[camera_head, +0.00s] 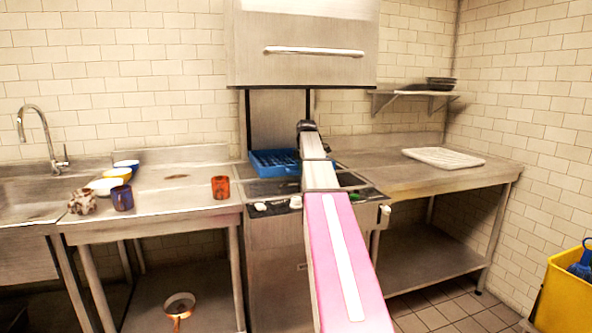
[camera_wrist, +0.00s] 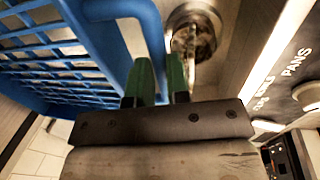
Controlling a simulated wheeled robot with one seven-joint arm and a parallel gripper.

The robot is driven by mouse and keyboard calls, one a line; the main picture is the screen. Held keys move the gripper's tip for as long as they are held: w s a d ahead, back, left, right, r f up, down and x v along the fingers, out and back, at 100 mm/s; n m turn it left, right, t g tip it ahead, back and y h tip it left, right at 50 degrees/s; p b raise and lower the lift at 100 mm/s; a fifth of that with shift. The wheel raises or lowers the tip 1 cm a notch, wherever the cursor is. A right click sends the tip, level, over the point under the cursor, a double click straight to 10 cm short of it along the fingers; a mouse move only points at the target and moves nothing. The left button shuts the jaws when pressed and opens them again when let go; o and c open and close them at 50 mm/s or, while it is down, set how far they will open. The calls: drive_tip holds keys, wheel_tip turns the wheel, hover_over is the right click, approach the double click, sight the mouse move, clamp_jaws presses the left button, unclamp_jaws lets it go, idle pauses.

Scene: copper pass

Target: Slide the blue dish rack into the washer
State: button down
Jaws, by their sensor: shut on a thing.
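The blue dish rack (camera_head: 264,166) sits on the left part of the washer's bed, below the raised steel hood (camera_head: 300,40). My arm hides the rack's right end in the head view. In the wrist view the rack's slotted side (camera_wrist: 50,60) fills the upper left. My gripper (camera_wrist: 158,72), with green fingers, is shut on a blue bar of the rack's rim. In the head view my fingers are hidden behind my arm. The washer's front (camera_head: 272,260) is steel, with knobs along its top edge.
Left counter (camera_head: 170,205) holds an orange cup (camera_head: 220,187), a blue mug (camera_head: 122,198), a patterned mug (camera_head: 81,202) and bowls. Right counter (camera_head: 400,178) is mostly clear, with a white mat (camera_head: 443,158). A shelf (camera_head: 412,93) with dark plates hangs above. A yellow bin (camera_head: 565,295) stands lower right.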

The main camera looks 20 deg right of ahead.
drive_tip(key=shift+d, duration=0.1)
drive_tip(key=c, duration=1.1)
unclamp_jaws()
wheel_tip(320, 180, up, 11)
drive_tip(key=s, duration=0.2)
drive_tip(key=shift+f, duration=0.2)
drive_tip(key=shift+s, duration=0.1)
